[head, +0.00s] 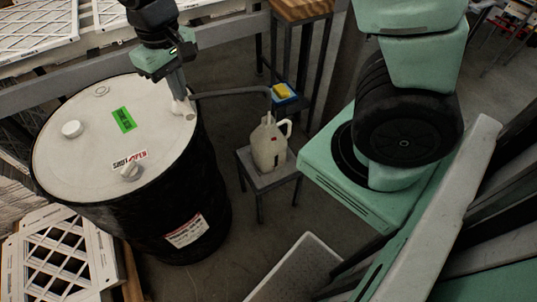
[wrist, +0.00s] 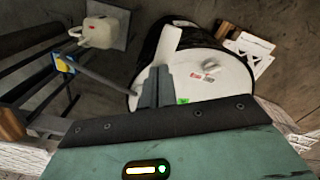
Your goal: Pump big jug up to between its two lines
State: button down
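The big jug (head: 268,146) is a cream plastic jug with a handle. It stands upright on a small grey stool (head: 262,181), right of the drum. Small dark marks show on its side; its two lines and liquid level are too small to read. The jug also shows in the wrist view (wrist: 98,33). A white pump head (head: 184,107) stands at the drum top's right edge, and a dark spout (head: 232,93) runs from it to above the jug's mouth. My gripper (head: 180,95) points down at the pump head, fingers together; the contact is partly hidden. The fingers also show in the wrist view (wrist: 157,82).
The black drum (head: 130,215) with a white top fills the left. A wooden-topped table (head: 300,9) stands behind the jug, with a blue and yellow item (head: 283,92) near it. White lattice filters (head: 60,262) lie at lower left. Floor is open around the stool.

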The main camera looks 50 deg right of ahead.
aim_at(185, 105)
jog(key=shift+f, duration=0.35)
jog(key=shift+s+a+f+b, duration=0.1)
jog(key=shift+f+b, duration=0.65)
jog(key=shift+f, duration=0.4)
jog(key=shift+f+b, duration=0.7)
jog(key=shift+f, duration=0.45)
jog(key=shift+f+b, duration=0.5)
jog(key=shift+r, duration=0.1)
